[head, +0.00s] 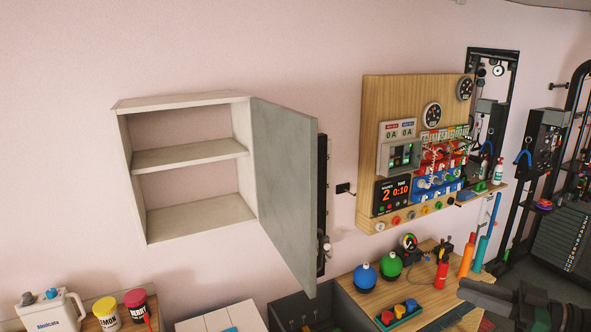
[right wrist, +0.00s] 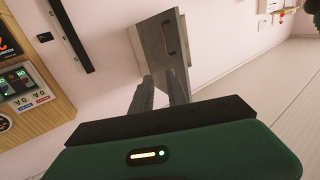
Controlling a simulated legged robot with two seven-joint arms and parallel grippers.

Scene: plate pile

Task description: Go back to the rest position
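My right gripper (right wrist: 163,82) shows in the right wrist view with its two grey fingers apart and nothing between them. In the head view, dark parts of my right arm and gripper (head: 500,297) reach in at the lower right corner; the fingertips are not clear there. My left gripper is not in view. A wall cabinet (head: 180,100) hangs at the left of the head view, with its grey door (head: 285,190) swung open and two bare shelf levels. The door also shows beyond the fingers in the right wrist view (right wrist: 158,50). No plates are visible.
A wooden panel (head: 375,120) with gauges and displays is on the wall right of the cabinet. Below it, a wooden bench (head: 375,300) holds blue and green round objects and several bottles. Jars and a white jug (head: 50,312) stand lower left. Gym machines are far right.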

